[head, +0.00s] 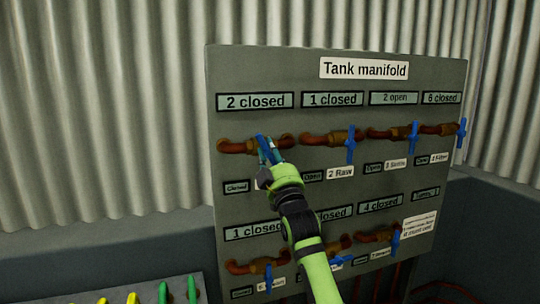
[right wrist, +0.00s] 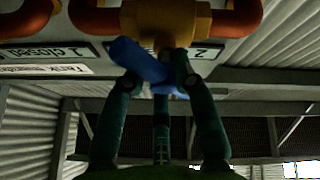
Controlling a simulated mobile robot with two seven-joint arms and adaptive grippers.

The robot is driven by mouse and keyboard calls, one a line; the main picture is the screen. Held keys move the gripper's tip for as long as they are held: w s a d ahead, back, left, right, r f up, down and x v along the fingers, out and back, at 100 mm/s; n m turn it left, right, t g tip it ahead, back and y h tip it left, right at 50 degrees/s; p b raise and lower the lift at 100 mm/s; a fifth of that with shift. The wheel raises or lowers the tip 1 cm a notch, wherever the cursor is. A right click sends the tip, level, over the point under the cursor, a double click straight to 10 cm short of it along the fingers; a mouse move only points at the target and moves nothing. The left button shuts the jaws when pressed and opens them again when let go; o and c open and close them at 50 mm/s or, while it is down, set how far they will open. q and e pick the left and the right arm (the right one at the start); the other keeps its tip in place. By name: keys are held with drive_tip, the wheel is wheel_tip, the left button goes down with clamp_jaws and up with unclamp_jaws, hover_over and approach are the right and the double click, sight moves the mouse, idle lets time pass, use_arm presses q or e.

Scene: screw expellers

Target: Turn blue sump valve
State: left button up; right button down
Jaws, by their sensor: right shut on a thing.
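The Tank manifold panel (head: 340,115) carries two rows of brass valves with blue handles on copper pipes. My right gripper (head: 268,152) is at the top-left valve (head: 280,142), under the sign "2 closed". It is shut on that valve's blue handle (head: 263,146). In the right wrist view, the fingers of my right gripper (right wrist: 158,78) close around the blue handle (right wrist: 138,58), just below the brass valve body (right wrist: 165,22). The gripper and arm hide most of this valve's name label, so I cannot read whether it says sump. My left gripper is out of view.
Blue handles (head: 350,150) (head: 413,138) stand on neighbouring valves to the right, with more in the lower row (head: 395,240). My right arm crosses in front of the lower row. Green and yellow levers (head: 163,292) stand at the lower left. Corrugated wall (head: 100,100) lies behind.

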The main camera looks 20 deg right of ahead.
drive_tip(key=shift+w+f+m, duration=0.1)
drive_tip(key=shift+f+m, duration=0.2)
drive_tip(key=shift+f, duration=0.1)
drive_tip(key=c, duration=1.1)
unclamp_jaws()
drive_tip(key=shift+c, duration=0.2)
drive_tip(key=shift+o, duration=1.1)
drive_tip(key=shift+d+r, duration=0.1)
drive_tip(key=shift+r, duration=0.05)
drive_tip(key=v, duration=1.2)
